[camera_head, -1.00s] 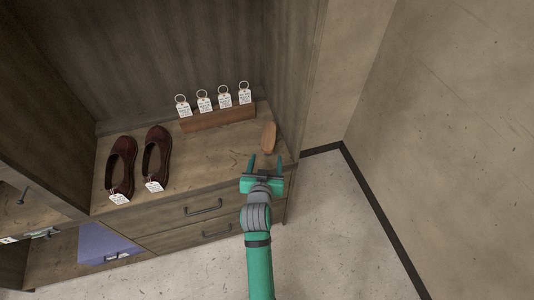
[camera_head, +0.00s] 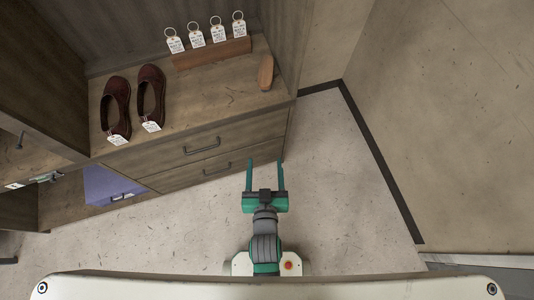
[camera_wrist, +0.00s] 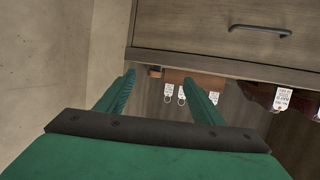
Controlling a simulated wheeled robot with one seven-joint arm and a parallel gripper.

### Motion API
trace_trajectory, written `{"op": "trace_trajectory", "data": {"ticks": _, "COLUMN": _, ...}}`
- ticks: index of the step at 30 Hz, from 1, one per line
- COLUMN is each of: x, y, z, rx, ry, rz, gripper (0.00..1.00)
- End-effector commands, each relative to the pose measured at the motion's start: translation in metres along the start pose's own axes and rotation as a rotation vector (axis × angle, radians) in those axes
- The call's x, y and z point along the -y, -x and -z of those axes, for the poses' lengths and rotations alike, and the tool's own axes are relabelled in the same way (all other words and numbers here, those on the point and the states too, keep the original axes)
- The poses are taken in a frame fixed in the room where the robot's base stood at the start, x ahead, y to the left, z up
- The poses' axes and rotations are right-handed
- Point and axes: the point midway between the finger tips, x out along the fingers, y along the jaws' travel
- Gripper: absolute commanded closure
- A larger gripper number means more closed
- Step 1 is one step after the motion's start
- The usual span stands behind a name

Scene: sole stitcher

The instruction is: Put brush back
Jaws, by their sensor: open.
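The brush (camera_head: 266,72), a slim brown wooden piece, lies at the right end of the wooden cabinet top (camera_head: 215,103), close to its right edge. In the wrist view a small brown end of the brush (camera_wrist: 155,71) shows just past the cabinet edge. My gripper (camera_head: 265,164) is open and empty. It is over the floor in front of the drawers, well apart from the brush. Its two green fingers also show in the wrist view (camera_wrist: 160,76), spread with nothing between them. Whether the brush has bristles cannot be seen.
Two dark red shoes (camera_head: 116,105) with tags stand on the cabinet top at left. Several ringed tags (camera_head: 219,34) stand on a brown wooden block (camera_head: 212,54) behind. Drawers with dark handles (camera_head: 202,146) face me. The floor (camera_head: 340,190) at right is clear up to the wall.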

Motion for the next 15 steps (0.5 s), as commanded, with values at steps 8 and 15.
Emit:
{"op": "trace_trajectory", "data": {"ticks": 8, "x": -0.002, "y": 0.097, "z": -0.004, "rx": -0.035, "ry": -0.006, "rz": 0.001, "gripper": 0.39}}
{"op": "trace_trajectory", "data": {"ticks": 15, "x": -0.005, "y": 0.155, "z": 0.010, "rx": -0.067, "ry": -0.014, "rz": -0.016, "gripper": 0.39}}
